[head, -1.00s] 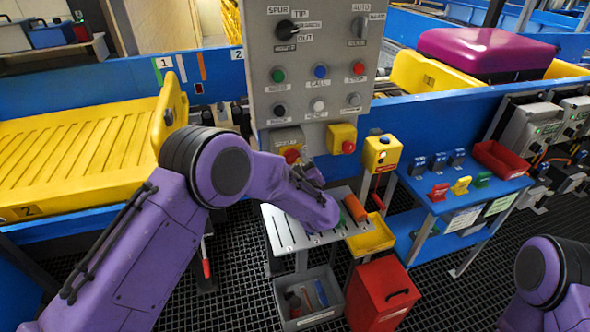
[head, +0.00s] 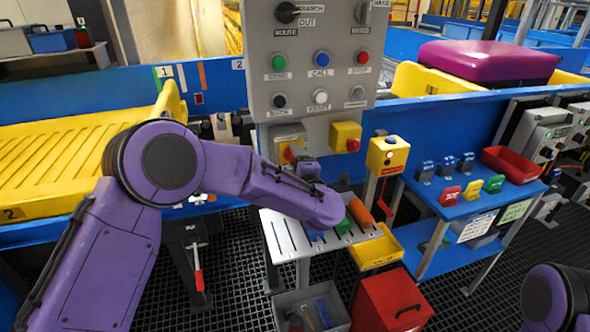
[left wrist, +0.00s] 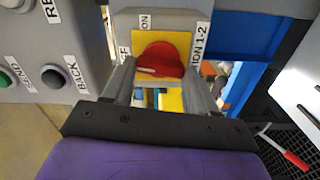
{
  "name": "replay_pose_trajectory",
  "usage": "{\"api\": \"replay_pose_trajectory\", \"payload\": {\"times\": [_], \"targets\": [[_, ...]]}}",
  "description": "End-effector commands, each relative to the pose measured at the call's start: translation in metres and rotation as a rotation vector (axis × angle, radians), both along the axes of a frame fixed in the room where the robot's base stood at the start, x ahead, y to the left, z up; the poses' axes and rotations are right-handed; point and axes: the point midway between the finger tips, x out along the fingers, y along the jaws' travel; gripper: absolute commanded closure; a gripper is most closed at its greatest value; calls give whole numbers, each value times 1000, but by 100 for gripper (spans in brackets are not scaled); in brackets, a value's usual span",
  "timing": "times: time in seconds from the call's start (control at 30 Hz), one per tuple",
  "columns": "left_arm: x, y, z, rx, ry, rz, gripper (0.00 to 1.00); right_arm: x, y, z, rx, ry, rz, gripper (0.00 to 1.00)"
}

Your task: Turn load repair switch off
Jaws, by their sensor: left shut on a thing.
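A red switch handle (left wrist: 160,60) on a yellow plate (left wrist: 190,45) fills the middle of the left wrist view, with an ON label, a partly hidden label and one ending "ION 1-2". My left gripper (left wrist: 161,90) has a finger on each side of the handle and is shut on it. In the head view the same red handle (head: 289,153) sits in a box under the grey control panel (head: 310,120), with my left gripper (head: 308,167) against it. Its "load repair" name is not readable. My right gripper is out of view.
A yellow box with a red button (head: 346,137) hangs just right of the switch. A yellow post box (head: 387,155) and a blue shelf (head: 465,200) stand further right. A slotted table (head: 285,235) lies below my left forearm.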

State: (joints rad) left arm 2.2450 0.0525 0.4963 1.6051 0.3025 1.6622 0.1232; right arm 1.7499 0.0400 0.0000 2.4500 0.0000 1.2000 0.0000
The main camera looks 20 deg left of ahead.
Motion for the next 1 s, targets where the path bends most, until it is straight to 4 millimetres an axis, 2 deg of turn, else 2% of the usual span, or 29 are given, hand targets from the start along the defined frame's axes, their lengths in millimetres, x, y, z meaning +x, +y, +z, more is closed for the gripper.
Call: {"api": "replay_pose_trajectory", "payload": {"times": [0.03,0.3,0.9,0.93,1.0], "targets": [[0,0,-4,-25,-15,-1,73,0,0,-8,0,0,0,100],[0,0,-2,-113,-77,-1,73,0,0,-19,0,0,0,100],[0,0,0,-144,-98,-1,73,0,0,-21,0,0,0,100],[0,0,0,-144,-98,-1,36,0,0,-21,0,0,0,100],[0,0,0,-144,-98,-1,17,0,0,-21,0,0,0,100]]}}
